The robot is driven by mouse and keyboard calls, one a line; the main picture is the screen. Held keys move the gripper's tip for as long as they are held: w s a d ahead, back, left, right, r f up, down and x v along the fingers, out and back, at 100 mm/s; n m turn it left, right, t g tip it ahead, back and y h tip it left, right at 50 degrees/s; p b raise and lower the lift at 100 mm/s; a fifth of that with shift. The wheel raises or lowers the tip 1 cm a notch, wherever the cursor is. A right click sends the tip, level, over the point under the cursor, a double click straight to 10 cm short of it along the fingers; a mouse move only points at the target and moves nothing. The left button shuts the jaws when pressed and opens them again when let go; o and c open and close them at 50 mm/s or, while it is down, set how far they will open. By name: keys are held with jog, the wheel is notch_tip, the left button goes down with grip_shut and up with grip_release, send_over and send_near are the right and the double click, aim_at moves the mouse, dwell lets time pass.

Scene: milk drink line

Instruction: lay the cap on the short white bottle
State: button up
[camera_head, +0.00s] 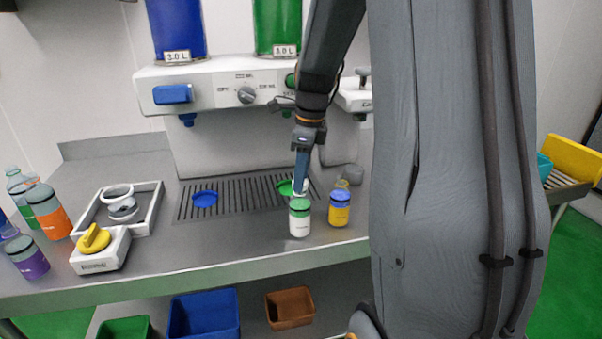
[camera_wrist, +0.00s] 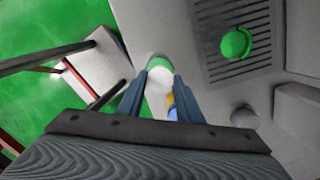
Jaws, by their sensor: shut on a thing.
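The short white bottle (camera_head: 300,222) has a green band and stands upright near the front of the metal counter. My gripper (camera_head: 301,186) points down right over its top. In the wrist view the blue fingers (camera_wrist: 164,82) are closed about a small pale thing, which I take to be the cap. The fingers largely hide it, and it is hard to part from the bottle behind it. I cannot tell whether cap and bottle touch.
A yellow bottle with a blue band (camera_head: 340,211) stands close on the right. Behind are a drip grate with a blue disc (camera_head: 205,199) and a green disc (camera_wrist: 236,43). The counter between is clear.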

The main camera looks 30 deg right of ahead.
jog(key=shift+f, duration=0.15)
jog(key=o, duration=1.1)
jog(key=r, duration=0.2)
jog(key=r+b, duration=0.1)
jog(key=r, duration=0.4)
jog(key=shift+s+d+r, duration=0.35)
jog(key=shift+r, duration=0.05)
